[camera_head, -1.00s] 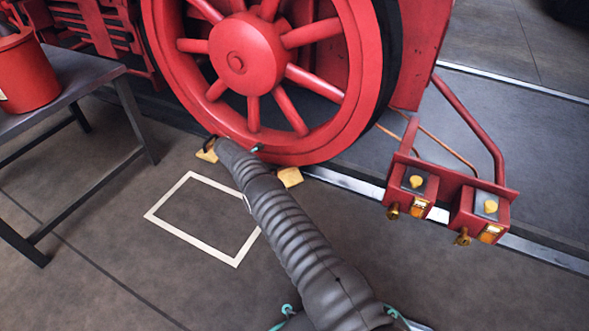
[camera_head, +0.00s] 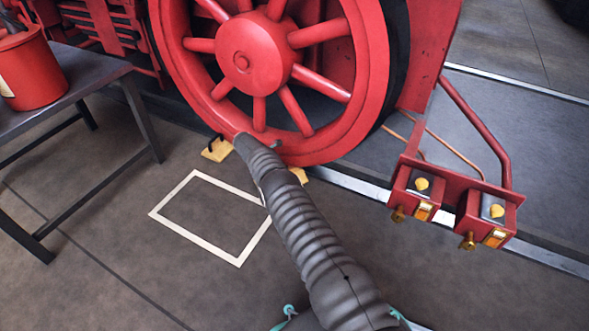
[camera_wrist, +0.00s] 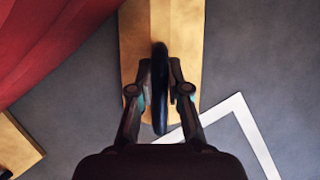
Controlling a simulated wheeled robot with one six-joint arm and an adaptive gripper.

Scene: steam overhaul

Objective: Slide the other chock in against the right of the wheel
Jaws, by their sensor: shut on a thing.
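My gripper (camera_wrist: 160,95) is shut on the dark ring handle (camera_wrist: 160,65) of a yellow wooden chock (camera_wrist: 186,50). In the head view this chock (camera_head: 299,175) peeks out right of my arm, at the foot of the red wheel (camera_head: 280,75); my arm hides the rest of it and the gripper. In the wrist view the wheel (camera_wrist: 45,35) is at the upper left, close to the held chock; I cannot tell whether they touch. The other yellow chock (camera_head: 217,150) sits at the wheel's left foot, and its edge shows in the wrist view (camera_wrist: 18,145).
An empty white outline (camera_head: 182,237) is marked on the floor in front of the wheel. A dark table (camera_head: 95,75) with a red pot (camera_head: 35,75) stands at left. Red brackets with brass fittings (camera_head: 445,200) jut out at right. Open floor lies in front.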

